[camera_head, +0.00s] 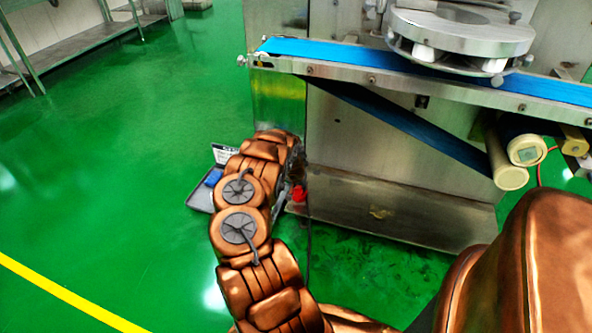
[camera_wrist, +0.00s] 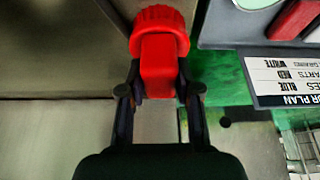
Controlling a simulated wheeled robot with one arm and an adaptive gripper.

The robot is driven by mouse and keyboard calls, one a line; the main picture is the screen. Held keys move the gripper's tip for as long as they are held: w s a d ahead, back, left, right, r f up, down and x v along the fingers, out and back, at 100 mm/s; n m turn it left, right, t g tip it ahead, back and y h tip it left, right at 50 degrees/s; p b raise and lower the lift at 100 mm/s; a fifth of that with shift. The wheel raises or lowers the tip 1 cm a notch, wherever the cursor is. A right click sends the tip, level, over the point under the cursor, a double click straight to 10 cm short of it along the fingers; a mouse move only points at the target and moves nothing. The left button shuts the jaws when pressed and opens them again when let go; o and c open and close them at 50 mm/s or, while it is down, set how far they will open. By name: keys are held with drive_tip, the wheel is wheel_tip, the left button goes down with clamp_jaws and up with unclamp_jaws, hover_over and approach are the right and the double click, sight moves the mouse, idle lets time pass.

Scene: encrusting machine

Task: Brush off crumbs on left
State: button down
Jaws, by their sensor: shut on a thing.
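In the wrist view my gripper (camera_wrist: 158,88) is shut on a red tool (camera_wrist: 158,62) with a squared handle and a round ribbed end. It looks like the brush, but no bristles show. A bit of the red tool (camera_head: 299,194) also shows in the head view, low beside the machine's steel front, right of my arm. My arm hides most of the gripper there. The encrusting machine's blue belt (camera_head: 320,50) runs across the top, above and behind my arm. No crumbs can be made out in either view.
The wrist view shows a colour-plan sign (camera_wrist: 285,78) and a red item (camera_wrist: 296,20). Belt rollers (camera_head: 509,172) jut out at right. Floor at left is clear.

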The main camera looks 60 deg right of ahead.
drive_tip(key=r+p, duration=0.2)
drive_tip(key=r, duration=0.1)
drive_tip(key=shift+w+a+r, duration=0.1)
drive_tip(key=shift+w+a, duration=0.05)
drive_tip(key=shift+w, duration=0.25)
drive_tip(key=shift+s+r+p, duration=0.2)
drive_tip(key=shift+r+p, duration=0.45)
drive_tip(key=shift+r, duration=0.05)
drive_tip(key=shift+r+p, duration=1.45)
drive_tip(key=shift+r, duration=0.35)
drive_tip(key=shift+w, duration=0.1)
